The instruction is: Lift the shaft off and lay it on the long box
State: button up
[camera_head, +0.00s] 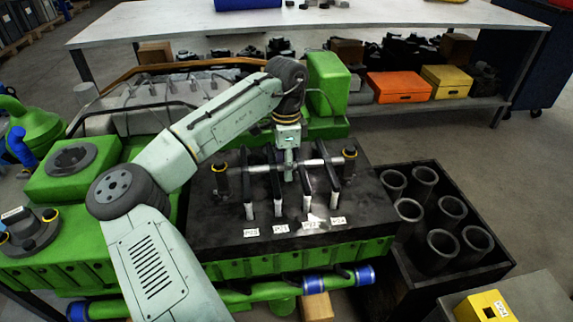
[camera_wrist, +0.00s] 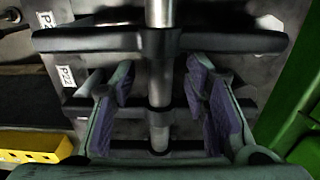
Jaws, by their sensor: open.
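The shaft (camera_head: 315,161) is a bright metal rod lying across black rocker arms on the dark top of the green engine (camera_head: 230,268). In the wrist view the shaft (camera_wrist: 159,85) runs upright through the picture. My gripper (camera_head: 289,168) is over the middle of the shaft, pointing down. In the wrist view my gripper (camera_wrist: 160,110) is open, with a purple-padded finger on each side of the shaft and visible gaps between. No long box is clearly identifiable; a long dark open crate (camera_head: 447,283) stands right of the engine.
The crate holds several grey cylinders (camera_head: 443,246). Black posts with yellow rings (camera_head: 349,160) stand at the shaft's ends. A yellow box (camera_head: 484,306) is at the lower right. A workbench (camera_head: 300,18) stands behind, with orange (camera_head: 402,87) and yellow boxes on its shelf.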

jog(key=shift+f, duration=0.65)
jog(key=shift+c, duration=0.4)
grip_shut()
jog(key=shift+r, duration=0.15)
